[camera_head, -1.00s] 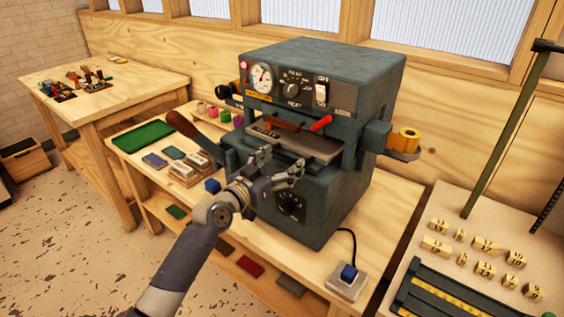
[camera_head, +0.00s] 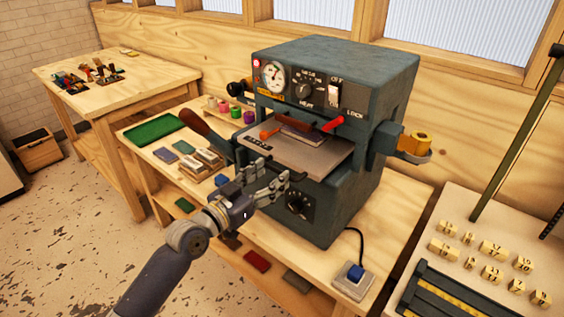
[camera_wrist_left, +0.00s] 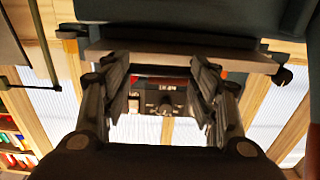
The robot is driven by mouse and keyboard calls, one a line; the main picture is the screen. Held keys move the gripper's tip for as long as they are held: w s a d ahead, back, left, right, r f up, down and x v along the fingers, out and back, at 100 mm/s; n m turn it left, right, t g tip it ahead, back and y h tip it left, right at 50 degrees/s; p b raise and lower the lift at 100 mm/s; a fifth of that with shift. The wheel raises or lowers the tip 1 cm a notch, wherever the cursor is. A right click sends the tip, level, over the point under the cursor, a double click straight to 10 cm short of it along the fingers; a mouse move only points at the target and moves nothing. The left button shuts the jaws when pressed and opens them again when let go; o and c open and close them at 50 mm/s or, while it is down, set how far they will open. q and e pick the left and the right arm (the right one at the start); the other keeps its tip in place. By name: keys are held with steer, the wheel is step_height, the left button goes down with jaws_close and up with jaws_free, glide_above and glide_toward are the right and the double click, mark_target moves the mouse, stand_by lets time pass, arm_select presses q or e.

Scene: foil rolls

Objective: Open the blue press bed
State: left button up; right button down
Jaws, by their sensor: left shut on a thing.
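The blue-grey press (camera_head: 345,75) stands on the wooden bench. Its grey bed plate (camera_head: 315,160) sticks out of the front opening towards me, with a flat dark block (camera_head: 303,133) on it. My left gripper (camera_head: 264,180) is at the front edge of the bed and is shut on it; the exact contact is hard to see. In the left wrist view, the gripper's fingers (camera_wrist_left: 163,85) reach to the bed's edge (camera_wrist_left: 180,58), which crosses the picture as a grey bar. My right gripper is in neither view.
A wooden-handled lever (camera_head: 200,128) juts out at the press's left. A green tray (camera_head: 154,131) and small blocks lie left of it. A gold foil roll (camera_head: 418,143) sits on the right side. A cabled switch box (camera_head: 352,280) is at the bench's front right.

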arm_select(q)
steer(key=v, duration=0.5)
steer(key=d+v, duration=0.1)
steer(key=v, duration=0.2)
steer(key=shift+s+a+f, duration=0.25)
steer(key=shift+s+f, duration=0.05)
steer(key=shift+s, duration=0.3)
steer(key=shift+c, duration=1.2)
steer(key=o, duration=0.9)
steer(key=shift+s+d+r, duration=0.1)
steer(key=shift+d+r, duration=0.2)
steer(key=o, duration=1)
steer(key=shift+w+a+f, duration=0.1)
steer(key=shift+w+a, duration=0.05)
steer(key=shift+w, duration=0.1)
steer(key=shift+c, duration=0.2)
steer(key=o, duration=0.5)
steer(key=shift+a, duration=0.2)
steer(key=v, duration=1.2)
steer(key=shift+d, duration=0.1)
